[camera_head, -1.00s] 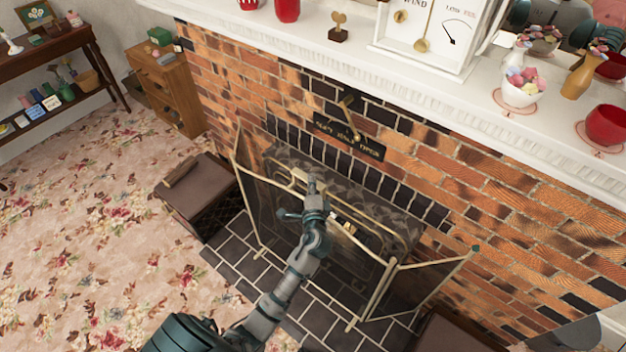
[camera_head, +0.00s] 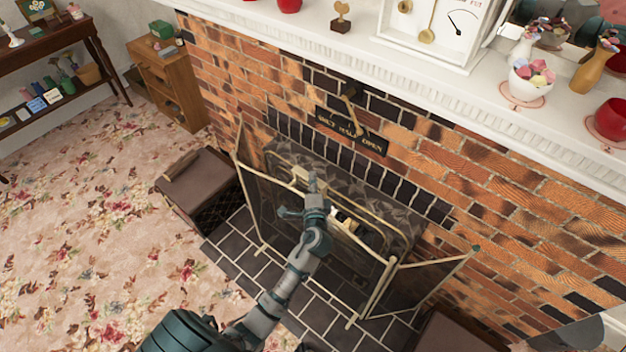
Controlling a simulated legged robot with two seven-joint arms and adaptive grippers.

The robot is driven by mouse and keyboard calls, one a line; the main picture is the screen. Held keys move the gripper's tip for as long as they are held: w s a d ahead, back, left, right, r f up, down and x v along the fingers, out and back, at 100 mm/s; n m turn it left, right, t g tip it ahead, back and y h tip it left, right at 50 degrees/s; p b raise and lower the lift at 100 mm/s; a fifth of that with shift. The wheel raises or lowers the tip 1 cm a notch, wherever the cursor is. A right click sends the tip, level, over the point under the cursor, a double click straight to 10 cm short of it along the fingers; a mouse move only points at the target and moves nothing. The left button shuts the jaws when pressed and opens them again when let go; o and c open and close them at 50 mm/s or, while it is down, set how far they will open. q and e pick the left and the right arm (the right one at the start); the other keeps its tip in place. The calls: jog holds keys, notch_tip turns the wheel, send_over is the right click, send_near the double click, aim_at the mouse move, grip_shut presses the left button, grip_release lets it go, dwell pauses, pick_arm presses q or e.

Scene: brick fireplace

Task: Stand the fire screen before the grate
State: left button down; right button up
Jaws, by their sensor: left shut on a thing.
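The fire screen (camera_head: 347,290) stands upright on the dark tiled hearth, with its gold-framed mesh panels unfolded and the side panels angled. Behind it is the grate opening (camera_head: 375,232) in the brick fireplace, partly seen through the mesh. My left gripper (camera_head: 306,200) is at the top middle of the screen, shut on its top rail. My left arm covers part of the centre panel. My right gripper is not in view.
A brown box (camera_head: 198,188) with a handle stands on the left of the hearth, close to the screen's left panel. Another dark box (camera_head: 455,332) is at the lower right. The mantel (camera_head: 450,88) above carries a clock, vases and bowls. Patterned carpet (camera_head: 90,240) lies open at left.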

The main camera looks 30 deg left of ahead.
pick_arm(q)
jog(key=shift+r, duration=0.3)
jog(key=shift+f+b, duration=1.1)
jog(key=shift+f, duration=0.4)
dwell(0.9)
jog(key=shift+w, duration=0.35)
dwell(0.4)
jog(key=c, duration=1.2)
grip_release()
jog(key=shift+s, duration=0.1)
jog(key=shift+o, duration=0.4)
jog(key=shift+d+f, duration=0.1)
jog(key=shift+f, duration=0.25)
jog(key=shift+o, duration=1.4)
jog(key=shift+r, duration=0.1)
